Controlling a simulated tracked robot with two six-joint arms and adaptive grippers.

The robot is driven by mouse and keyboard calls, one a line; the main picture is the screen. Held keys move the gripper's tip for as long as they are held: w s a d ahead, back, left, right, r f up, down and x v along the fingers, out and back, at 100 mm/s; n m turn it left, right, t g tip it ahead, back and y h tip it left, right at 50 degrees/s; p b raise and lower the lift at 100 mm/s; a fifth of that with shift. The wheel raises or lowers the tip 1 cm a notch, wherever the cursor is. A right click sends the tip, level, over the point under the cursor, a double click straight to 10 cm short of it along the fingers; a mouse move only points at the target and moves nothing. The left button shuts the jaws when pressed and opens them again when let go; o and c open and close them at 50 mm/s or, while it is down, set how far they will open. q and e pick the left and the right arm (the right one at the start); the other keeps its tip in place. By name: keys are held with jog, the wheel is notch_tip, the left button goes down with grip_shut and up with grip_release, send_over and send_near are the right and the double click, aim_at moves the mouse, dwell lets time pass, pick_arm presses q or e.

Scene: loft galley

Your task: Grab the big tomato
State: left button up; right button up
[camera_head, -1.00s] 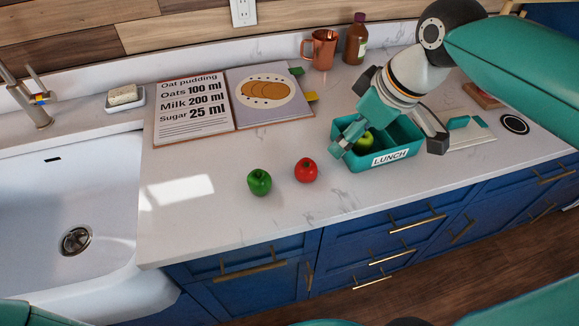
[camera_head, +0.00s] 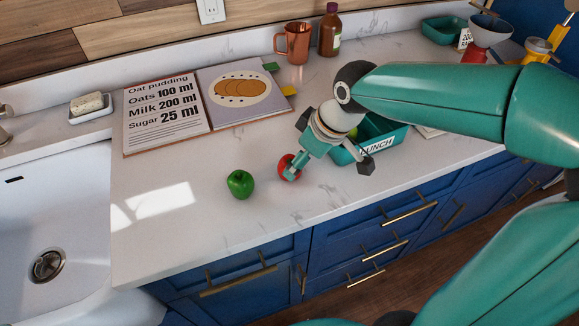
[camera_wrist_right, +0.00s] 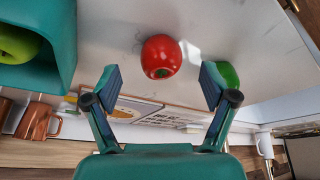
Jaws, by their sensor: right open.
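The red tomato (camera_head: 287,166) sits on the white counter, left of the lunch box. In the right wrist view the tomato (camera_wrist_right: 161,56) is ahead of the fingertips, roughly midway between them, with a dark greenish spot on its lower side. My right gripper (camera_head: 300,162) is at the tomato and partly covers it in the head view. In the wrist view the right gripper (camera_wrist_right: 160,82) is open and empty, its fingers spread wider than the tomato. I cannot tell if a finger touches it. My left gripper is not in view.
A green pepper (camera_head: 240,184) sits left of the tomato. The teal lunch box (camera_head: 345,157) stands close on the right, with a green fruit (camera_wrist_right: 18,43) inside. An open recipe book (camera_head: 165,113), copper mug (camera_head: 293,43) and brown bottle (camera_head: 330,33) are behind. The front counter is clear.

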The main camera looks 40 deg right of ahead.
jog(key=shift+w+a+p+x, duration=0.1)
jog(key=shift+w+p+x, duration=0.1)
jog(key=shift+x, duration=1.15)
jog(key=shift+w+a+p+x, duration=0.1)
jog(key=shift+w+a+x, duration=0.1)
jog(key=shift+x, duration=1.15)
jog(key=shift+r, duration=0.15)
jog(key=c, duration=1.3)
